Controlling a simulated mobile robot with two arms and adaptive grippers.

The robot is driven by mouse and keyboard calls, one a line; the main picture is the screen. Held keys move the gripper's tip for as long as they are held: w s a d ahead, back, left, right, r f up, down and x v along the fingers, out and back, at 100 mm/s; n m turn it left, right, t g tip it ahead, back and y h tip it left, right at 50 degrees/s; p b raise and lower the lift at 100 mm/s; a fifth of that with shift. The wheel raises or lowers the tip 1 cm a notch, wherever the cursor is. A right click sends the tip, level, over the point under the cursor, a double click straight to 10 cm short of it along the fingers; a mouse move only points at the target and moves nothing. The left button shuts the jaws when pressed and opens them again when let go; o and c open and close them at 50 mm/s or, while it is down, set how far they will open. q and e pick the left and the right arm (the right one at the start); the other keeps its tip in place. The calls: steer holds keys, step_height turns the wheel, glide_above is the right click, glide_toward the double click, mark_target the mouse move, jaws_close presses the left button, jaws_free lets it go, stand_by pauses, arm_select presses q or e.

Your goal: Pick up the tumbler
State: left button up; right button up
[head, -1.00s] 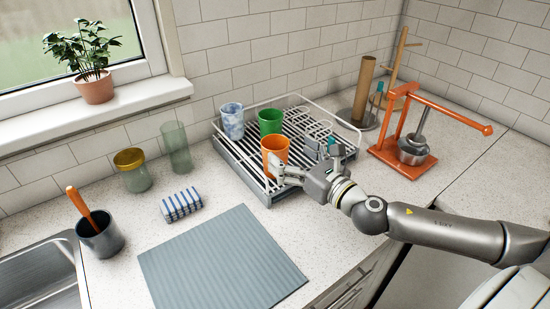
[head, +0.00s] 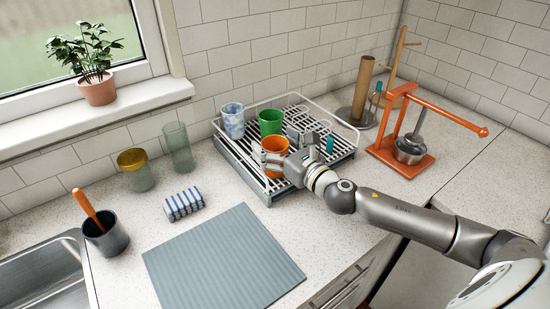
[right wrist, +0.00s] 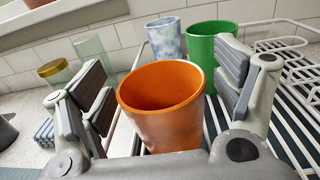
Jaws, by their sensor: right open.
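An orange tumbler (head: 275,145) stands upright at the front of the dish rack (head: 237,165). In the right wrist view the orange tumbler (right wrist: 160,115) sits between the two fingers of my right gripper (right wrist: 166,88). The fingers are spread, with a gap on both sides of it. In the head view my right gripper (head: 284,153) is open at the tumbler and hides its lower right part. A green tumbler (head: 270,121) and a blue-and-white marbled tumbler (head: 232,121) stand behind it in the rack. My left gripper is not in view.
A clear greenish glass (head: 177,147), a jar with a yellow lid (head: 135,170) and a striped sponge (head: 184,204) are left of the rack. A grey mat (head: 225,260) lies in front, bare. An orange press (head: 402,160) stands to the right.

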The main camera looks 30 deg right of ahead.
steer(key=shift+c, duration=0.3)
steer(key=c, duration=1.2)
steer(key=shift+o, duration=0.2)
steer(key=shift+r, duration=0.1)
